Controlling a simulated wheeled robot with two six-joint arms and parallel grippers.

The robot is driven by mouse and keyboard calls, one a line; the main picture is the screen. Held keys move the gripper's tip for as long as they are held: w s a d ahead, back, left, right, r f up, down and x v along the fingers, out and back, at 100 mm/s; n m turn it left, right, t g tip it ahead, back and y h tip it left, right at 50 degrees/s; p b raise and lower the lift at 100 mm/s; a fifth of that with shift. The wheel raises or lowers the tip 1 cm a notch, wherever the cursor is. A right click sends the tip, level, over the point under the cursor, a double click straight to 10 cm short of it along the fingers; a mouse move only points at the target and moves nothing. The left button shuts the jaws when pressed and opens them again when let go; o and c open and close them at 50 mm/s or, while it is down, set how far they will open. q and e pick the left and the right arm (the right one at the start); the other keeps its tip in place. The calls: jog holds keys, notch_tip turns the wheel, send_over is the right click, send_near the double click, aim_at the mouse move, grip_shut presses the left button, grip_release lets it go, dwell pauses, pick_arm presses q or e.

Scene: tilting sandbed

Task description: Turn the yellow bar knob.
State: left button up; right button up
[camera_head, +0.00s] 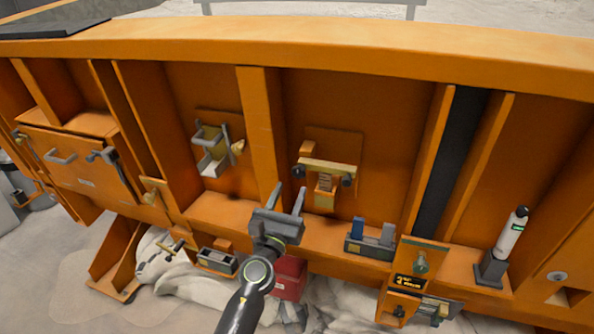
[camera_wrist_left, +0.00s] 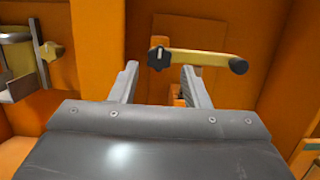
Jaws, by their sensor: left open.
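The yellow bar knob (camera_head: 327,166) is on an orange plate in the middle bay of the orange wall. In the left wrist view the bar (camera_wrist_left: 200,58) lies nearly level, with a dark star-shaped knob at its left end and a black rounded grip at its right end. My left gripper (camera_head: 290,195) is open and empty, below and left of the bar in the head view. In the left wrist view its two fingers (camera_wrist_left: 159,78) point toward the bar's left half, with no visible contact. My right gripper is not in view.
A metal bracket (camera_head: 212,150) is left of the bar. A grey holder with blue pieces (camera_head: 370,238) is on the ledge at lower right, and a white cylinder (camera_head: 509,237) stands further right. Orange ribs (camera_head: 262,125) divide the wall.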

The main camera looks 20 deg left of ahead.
aim_at(298, 172)
pick_arm(q)
jog(key=x, duration=0.6)
jog(key=shift+w, duration=0.1)
jog(key=c, duration=0.7)
